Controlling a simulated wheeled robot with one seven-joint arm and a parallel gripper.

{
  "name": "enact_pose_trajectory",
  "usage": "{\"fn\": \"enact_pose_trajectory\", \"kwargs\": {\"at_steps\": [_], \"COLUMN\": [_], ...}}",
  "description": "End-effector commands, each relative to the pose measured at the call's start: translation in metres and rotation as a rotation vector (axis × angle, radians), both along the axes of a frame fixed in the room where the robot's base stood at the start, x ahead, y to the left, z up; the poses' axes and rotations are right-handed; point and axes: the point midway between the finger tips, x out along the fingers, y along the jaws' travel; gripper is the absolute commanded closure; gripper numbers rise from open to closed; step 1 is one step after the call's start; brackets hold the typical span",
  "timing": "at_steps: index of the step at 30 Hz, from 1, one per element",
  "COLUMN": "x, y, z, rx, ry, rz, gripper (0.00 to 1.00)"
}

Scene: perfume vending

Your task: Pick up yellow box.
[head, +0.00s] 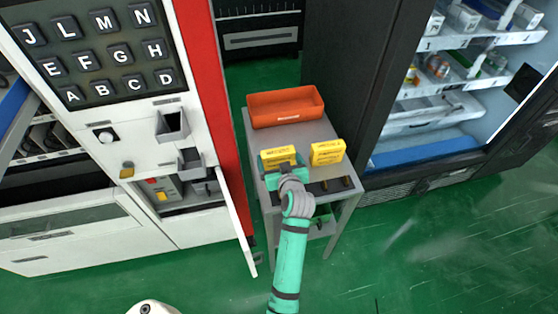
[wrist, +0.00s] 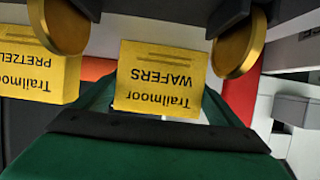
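Two yellow boxes stand on the grey table. The left one in the head view (head: 278,154) appears in the wrist view as the upside-down "Trailmoor WAFERS" box (wrist: 160,78). The right one (head: 328,152) appears as the "Trailmoor PRETZEL…" box (wrist: 38,72), partly cut off. My green gripper (head: 284,169) is in front of the left box. In the wrist view its open fingers (wrist: 160,108) lie along the two sides of the wafers box. I cannot tell whether they touch it.
An orange bin (head: 287,107) sits behind the boxes on the grey table (head: 316,133). A white-and-red vending machine (head: 135,120) stands close on the left, with a flap open beside the table. A dark-framed fridge (head: 365,95) stands on the right. Gold discs (wrist: 238,45) show near my gripper.

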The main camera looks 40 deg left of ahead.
Motion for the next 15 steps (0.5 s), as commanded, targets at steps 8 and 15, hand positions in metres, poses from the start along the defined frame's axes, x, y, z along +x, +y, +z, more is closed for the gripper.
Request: {"fn": "enact_pose_trajectory", "kwargs": {"at_steps": [8, 15], "x": [-0.0004, 0.0000], "y": [0.0003, 0.0004], "z": [0.0003, 0.0075], "rx": [0.001, 0.002], "ry": [0.000, -0.003], "rz": [0.001, 0.000], "gripper": [0.39, 0.39]}}
